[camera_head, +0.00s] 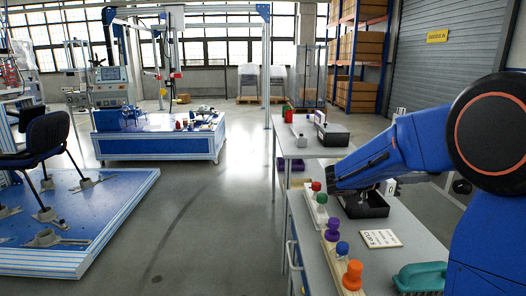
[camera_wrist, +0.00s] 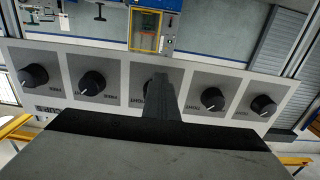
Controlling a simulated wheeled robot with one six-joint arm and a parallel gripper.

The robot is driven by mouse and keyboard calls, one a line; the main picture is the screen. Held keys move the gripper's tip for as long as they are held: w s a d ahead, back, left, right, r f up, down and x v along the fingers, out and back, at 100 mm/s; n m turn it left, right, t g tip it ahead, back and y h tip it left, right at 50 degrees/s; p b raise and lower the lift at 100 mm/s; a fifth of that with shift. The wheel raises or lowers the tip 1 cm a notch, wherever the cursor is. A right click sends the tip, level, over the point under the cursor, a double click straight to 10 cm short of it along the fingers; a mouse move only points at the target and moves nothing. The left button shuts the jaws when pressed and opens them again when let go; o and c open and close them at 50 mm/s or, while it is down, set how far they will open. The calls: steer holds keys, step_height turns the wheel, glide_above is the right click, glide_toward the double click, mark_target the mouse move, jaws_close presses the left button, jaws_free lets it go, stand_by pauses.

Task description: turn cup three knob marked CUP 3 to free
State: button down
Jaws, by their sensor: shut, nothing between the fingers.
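In the wrist view a pale panel (camera_wrist: 120,62) carries a row of several black knobs with white pointer marks, each on a grey square. My gripper (camera_wrist: 163,85) is shut and empty; its dark fingers cover most of the middle knob (camera_wrist: 149,87). I cannot tell whether they touch it. Two knobs (camera_wrist: 92,83) (camera_wrist: 33,76) show on the left and two (camera_wrist: 213,99) (camera_wrist: 263,105) on the right. Lettering beside the knobs is small; a larger "CUP" marking shows at the lower left, but its number is unclear. In the camera_head view my blue arm hides the gripper's tips.
In the camera_head view a grey bench (camera_head: 418,225) holds a black tray (camera_head: 374,207), a printed card (camera_head: 380,238), a green brush-like object (camera_head: 420,277) and several coloured-top pieces (camera_head: 353,273) along its left edge. A blue platform (camera_head: 75,225) stands left. Floor between is clear.

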steer(key=shift+s, duration=0.4)
steer(key=shift+f, duration=0.4)
steer(key=a, duration=0.6)
steer(key=shift+s, duration=0.15)
